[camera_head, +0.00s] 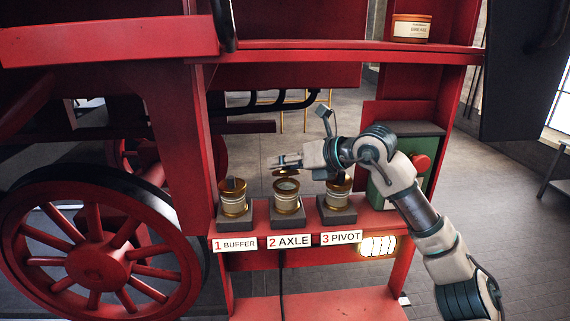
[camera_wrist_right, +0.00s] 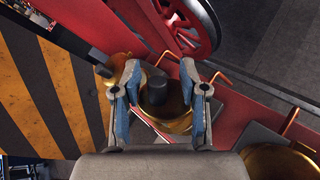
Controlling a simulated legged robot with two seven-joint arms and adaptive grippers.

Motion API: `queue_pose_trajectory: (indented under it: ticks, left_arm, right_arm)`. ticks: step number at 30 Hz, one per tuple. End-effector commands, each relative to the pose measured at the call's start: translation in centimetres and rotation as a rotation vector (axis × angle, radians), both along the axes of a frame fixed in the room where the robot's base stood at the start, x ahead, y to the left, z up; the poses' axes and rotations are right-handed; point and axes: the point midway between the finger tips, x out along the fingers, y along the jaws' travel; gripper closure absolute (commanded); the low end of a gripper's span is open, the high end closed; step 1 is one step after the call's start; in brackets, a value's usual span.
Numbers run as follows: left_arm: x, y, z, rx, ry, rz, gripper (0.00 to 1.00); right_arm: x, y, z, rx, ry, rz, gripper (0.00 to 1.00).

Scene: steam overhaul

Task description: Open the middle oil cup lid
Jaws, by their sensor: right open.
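The middle oil cup, 2 AXLE (camera_head: 287,203), is a brass cup with a pale band on a dark block. Its top shows a pale round opening, with a brownish disc, apparently its lid (camera_head: 286,173), just above. My right gripper (camera_head: 281,162) is over this cup, pointing left. In the right wrist view my right gripper (camera_wrist_right: 161,92) has its fingers apart on either side of a dark knob (camera_wrist_right: 155,88) on a brass round. I cannot tell whether the fingers touch it. My left gripper is not in view.
Cup 1 BUFFER (camera_head: 234,205) stands to the left with a dark knob on top. Cup 3 PIVOT (camera_head: 339,208) stands to the right, partly under my right arm. A green box (camera_head: 424,150) with a red knob is beyond it. A grease tin (camera_head: 411,28) sits on the upper shelf.

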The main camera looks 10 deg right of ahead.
Motion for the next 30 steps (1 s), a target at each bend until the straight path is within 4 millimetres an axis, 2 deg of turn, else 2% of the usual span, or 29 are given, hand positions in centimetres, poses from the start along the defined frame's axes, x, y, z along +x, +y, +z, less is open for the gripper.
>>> queue_pose_trajectory:
  ticks: [5, 18, 22, 30]
  left_arm:
    - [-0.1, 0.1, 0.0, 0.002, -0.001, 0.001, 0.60]
    - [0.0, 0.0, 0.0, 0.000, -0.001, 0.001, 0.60]
    - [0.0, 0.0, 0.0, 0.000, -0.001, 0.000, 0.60]
    - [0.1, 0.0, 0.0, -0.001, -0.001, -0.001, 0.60]
  right_arm:
    - [-0.8, -1.1, 0.7, 0.002, -0.004, -0.001, 0.57]
    - [-5.4, -7.4, 4.1, 0.001, 0.003, -0.002, 0.57]
    - [-6.1, -8.1, 4.6, -0.001, 0.004, 0.000, 0.57]
    - [-6.2, -8.1, 4.7, -0.002, 0.005, 0.000, 0.57]
